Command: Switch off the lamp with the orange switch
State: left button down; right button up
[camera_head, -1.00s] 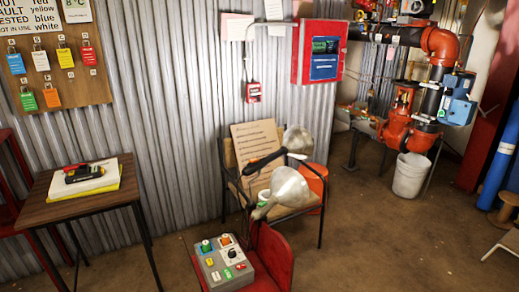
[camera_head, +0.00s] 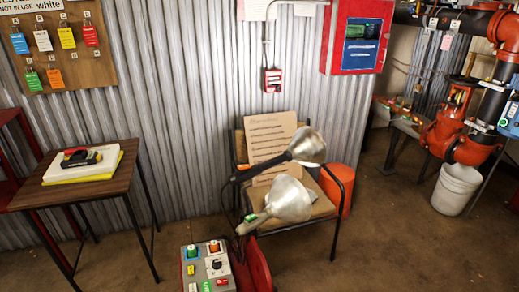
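A grey control box (camera_head: 203,271) stands at the bottom edge, partly cut off. On its top are an orange switch (camera_head: 213,247), a green switch (camera_head: 192,251), a black knob (camera_head: 216,264) and small coloured buttons or labels. Two lamps with silver reflectors are at the chair: an upper lamp (camera_head: 308,147) with a black handle, and a lower lamp (camera_head: 289,200) with a pale green part at its neck. Neither of my grippers is in view.
A chair (camera_head: 342,172) holding a brown sign (camera_head: 271,135) stands behind the box. A red chair back (camera_head: 258,268) is right beside the box. A wooden table (camera_head: 85,188) is at left, and a white bucket (camera_head: 456,190) is at right. Floor at lower right is clear.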

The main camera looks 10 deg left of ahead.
aim_at(244, 167)
jog(key=i+l, duration=0.45)
jog(key=i+l+u, duration=0.1)
jog(key=i+l, duration=0.35)
jog(key=l, duration=0.2)
